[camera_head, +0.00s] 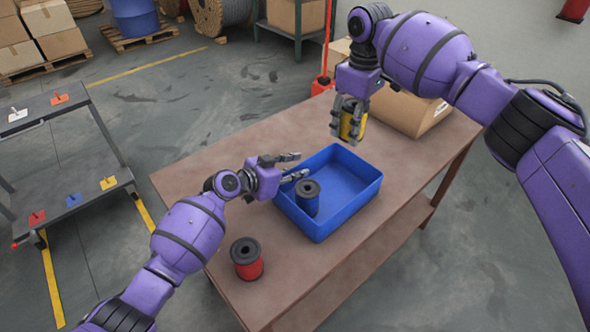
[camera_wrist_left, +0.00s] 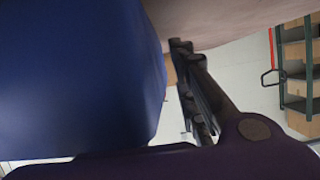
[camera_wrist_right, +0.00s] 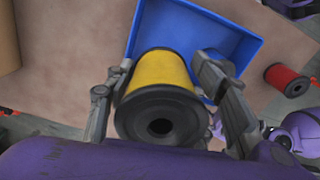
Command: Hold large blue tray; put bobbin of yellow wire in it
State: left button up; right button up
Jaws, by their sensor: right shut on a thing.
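The large blue tray (camera_head: 352,203) lies on the brown table, with a bobbin of blue wire (camera_head: 308,198) standing in its near left part. My left gripper (camera_head: 292,166) is at the tray's left rim with its fingers apart. In the left wrist view the blue tray wall (camera_wrist_left: 75,80) fills the left side, beside a finger. My right gripper (camera_head: 349,124) is shut on the bobbin of yellow wire (camera_head: 348,125) and holds it above the tray's far edge. In the right wrist view the yellow bobbin (camera_wrist_right: 160,75) is between the fingers, with the tray (camera_wrist_right: 215,40) below it.
A bobbin of red wire (camera_head: 246,260) stands on the table (camera_head: 200,180) near its left edge. A cardboard box (camera_head: 412,112) is at the table's far right. A grey cart (camera_head: 75,195) with coloured pieces stands to the left. The table right of the tray is clear.

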pick_arm(q)
grip_shut()
pick_arm(e)
send_over(343, 186)
notch_tip(343, 186, down, 10)
jog(key=shift+w+r, duration=0.15)
jog(key=shift+r, duration=0.05)
dwell(1.2)
jog(key=shift+f, duration=0.15)
dwell(1.5)
jog(key=shift+f, duration=4.45)
jog(key=o, duration=1.5)
